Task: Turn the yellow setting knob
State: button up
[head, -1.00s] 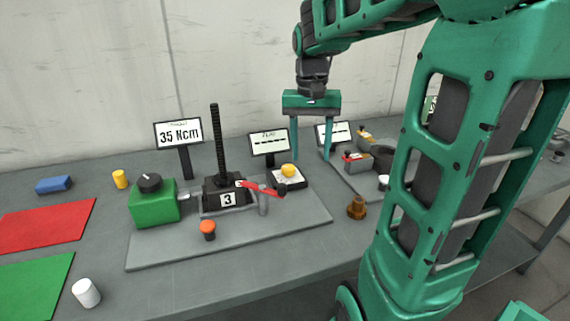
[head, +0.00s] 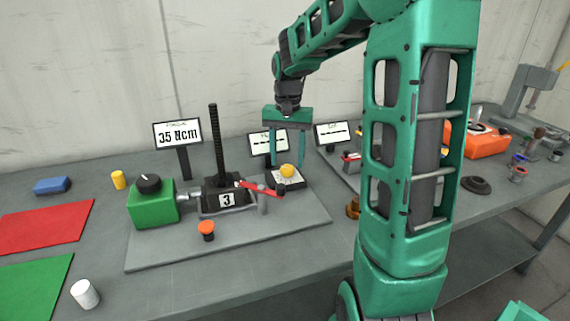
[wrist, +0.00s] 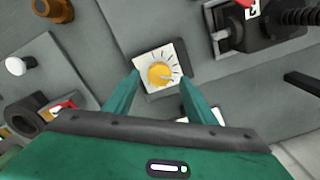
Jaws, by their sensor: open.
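The yellow setting knob (head: 287,170) sits on a small white dial plate (head: 284,182) on top of a dark box, on the grey base plate. In the wrist view the knob (wrist: 159,74) shows a pointer line, with dark tick marks around part of it on the plate (wrist: 149,56). My gripper (head: 287,160) is open, pointing down, with its fingers above and near the knob. In the wrist view the fingertips (wrist: 158,77) appear on either side of the knob, apart from it. The exact height gap cannot be told.
A screw jack (head: 222,184) numbered 3 with a red lever (head: 262,189) stands left of the knob. A green box (head: 152,205) with a black knob, a red-orange button (head: 206,228) and a "35 Ncm" display (head: 178,133) are close by. A brown part (wrist: 58,10) lies right of the base plate.

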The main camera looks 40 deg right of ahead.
jog(key=shift+f, duration=1.15)
jog(key=c, duration=1)
jog(key=shift+c, duration=0.2)
jog(key=shift+n, duration=2.9)
jog(key=shift+w, duration=0.1)
jog(key=o, duration=1)
